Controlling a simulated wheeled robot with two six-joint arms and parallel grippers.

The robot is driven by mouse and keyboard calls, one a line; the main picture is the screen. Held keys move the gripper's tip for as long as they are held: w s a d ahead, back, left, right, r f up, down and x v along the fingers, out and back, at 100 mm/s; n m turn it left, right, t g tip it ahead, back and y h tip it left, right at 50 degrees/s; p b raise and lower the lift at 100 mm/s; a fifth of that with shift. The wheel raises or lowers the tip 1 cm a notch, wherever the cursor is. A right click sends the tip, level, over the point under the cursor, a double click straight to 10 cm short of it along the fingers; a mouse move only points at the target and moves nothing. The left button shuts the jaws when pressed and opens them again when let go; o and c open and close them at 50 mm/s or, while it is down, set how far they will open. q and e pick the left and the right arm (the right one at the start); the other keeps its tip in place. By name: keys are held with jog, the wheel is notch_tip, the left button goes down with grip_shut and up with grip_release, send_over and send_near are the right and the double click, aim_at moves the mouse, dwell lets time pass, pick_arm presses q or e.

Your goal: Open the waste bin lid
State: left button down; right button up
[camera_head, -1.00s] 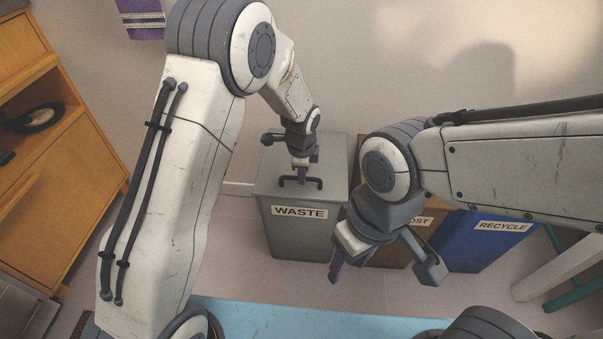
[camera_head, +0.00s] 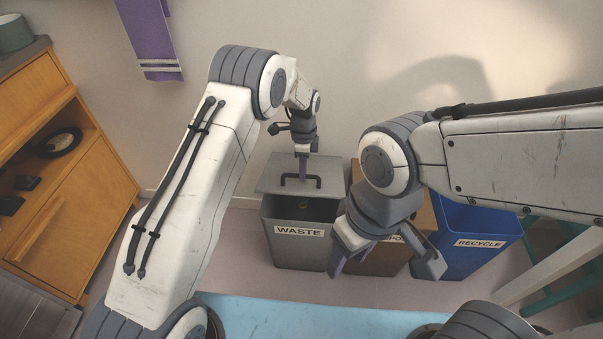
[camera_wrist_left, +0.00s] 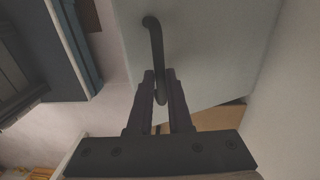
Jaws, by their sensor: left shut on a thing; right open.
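The grey waste bin (camera_head: 300,250), labelled WASTE, stands against the wall. Its grey lid (camera_head: 272,175) is tilted up from the front, so a dark opening shows between lid and bin. A dark bar handle (camera_head: 289,183) is on the lid. My left gripper (camera_head: 303,175) is shut on the handle from above; the left wrist view shows its two fingers (camera_wrist_left: 161,98) on either side of one end of the handle (camera_wrist_left: 154,45). My right gripper (camera_head: 388,262) is open and empty, in front of the bins to the right.
A brown compost bin (camera_head: 395,258) and a blue recycle bin (camera_head: 465,228) stand right of the waste bin. A maple cabinet (camera_head: 85,215) is at the left. A purple towel (camera_head: 148,35) hangs on the wall. A blue mat (camera_head: 300,318) lies in front.

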pick_arm(q)
jog(key=w+r+p, duration=0.2)
jog(key=w+r, duration=0.2)
jog(key=w, duration=0.1)
jog(key=shift+r, duration=0.2)
jog(key=shift+a, duration=0.1)
jog(key=c, duration=0.8)
grip_release()
jog(key=shift+f, duration=0.15)
jog(key=shift+c, duration=0.2)
notch_tip(320, 180, up, 11)
jog(key=p, duration=0.1)
jog(key=shift+w+f+p, duration=0.2)
jog(key=shift+w+p, duration=0.05)
jog(key=shift+p, duration=0.1)
